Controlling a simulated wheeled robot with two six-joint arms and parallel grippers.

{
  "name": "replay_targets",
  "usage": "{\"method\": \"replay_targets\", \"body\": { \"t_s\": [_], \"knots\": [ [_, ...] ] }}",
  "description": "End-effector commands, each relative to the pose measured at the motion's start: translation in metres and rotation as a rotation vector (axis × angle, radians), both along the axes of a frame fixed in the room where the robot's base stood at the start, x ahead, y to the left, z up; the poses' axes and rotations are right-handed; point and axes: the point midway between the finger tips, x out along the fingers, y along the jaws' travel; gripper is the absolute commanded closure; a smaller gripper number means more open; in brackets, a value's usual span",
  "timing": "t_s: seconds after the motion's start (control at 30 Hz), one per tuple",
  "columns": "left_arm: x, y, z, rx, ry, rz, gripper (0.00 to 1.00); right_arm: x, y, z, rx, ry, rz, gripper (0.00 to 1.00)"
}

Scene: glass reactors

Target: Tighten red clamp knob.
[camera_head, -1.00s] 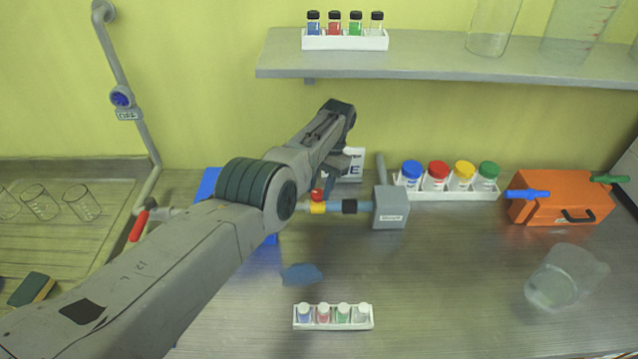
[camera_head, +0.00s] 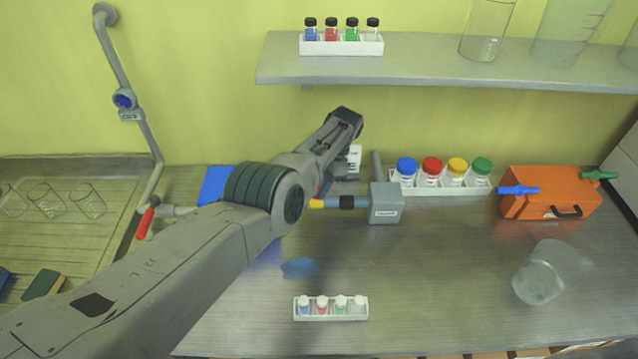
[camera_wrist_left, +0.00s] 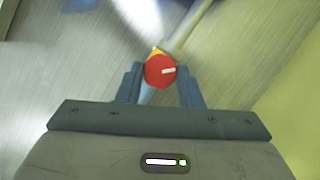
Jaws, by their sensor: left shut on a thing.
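The red clamp knob (camera_wrist_left: 160,71) is a round red cap with a small white mark, seen end-on in the left wrist view. The fingers of my left gripper (camera_wrist_left: 159,82) stand on either side of it and are shut on it. A bit of yellow clamp shows just behind the knob. In the head view the yellow part (camera_head: 316,204) sits on a light blue tube with a black band (camera_head: 347,202), leading to a grey box (camera_head: 386,204). There my left arm hides most of the knob and the fingertips. My right gripper is not in view.
An orange case (camera_head: 548,195) and a clear beaker (camera_head: 540,275) are to the right. A small vial rack (camera_head: 331,312) is in front. A sink (camera_head: 90,180) is at left.

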Motion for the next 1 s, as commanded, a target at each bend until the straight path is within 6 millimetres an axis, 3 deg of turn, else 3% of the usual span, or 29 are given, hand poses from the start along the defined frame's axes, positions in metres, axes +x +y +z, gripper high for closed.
{"method": "replay_targets", "body": {
  "t_s": [0.2,0.23,0.33,0.73,1.0],
  "knots": [
    [0.001,0.0,0.001,0.0,-0.004,0.001,0.9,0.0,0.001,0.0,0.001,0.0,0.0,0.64],
    [0.001,0.0,0.001,0.0,-0.004,0.001,0.65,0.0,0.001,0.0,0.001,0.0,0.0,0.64],
    [0.001,0.0,0.001,0.0,-0.003,0.001,0.45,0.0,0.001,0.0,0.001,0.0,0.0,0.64],
    [0.002,0.0,0.005,0.0,-0.002,0.002,0.45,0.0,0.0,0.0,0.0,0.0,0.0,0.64],
    [0.015,0.003,0.039,-0.001,-0.003,0.008,0.45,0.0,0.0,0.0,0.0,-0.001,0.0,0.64]
  ]
}}
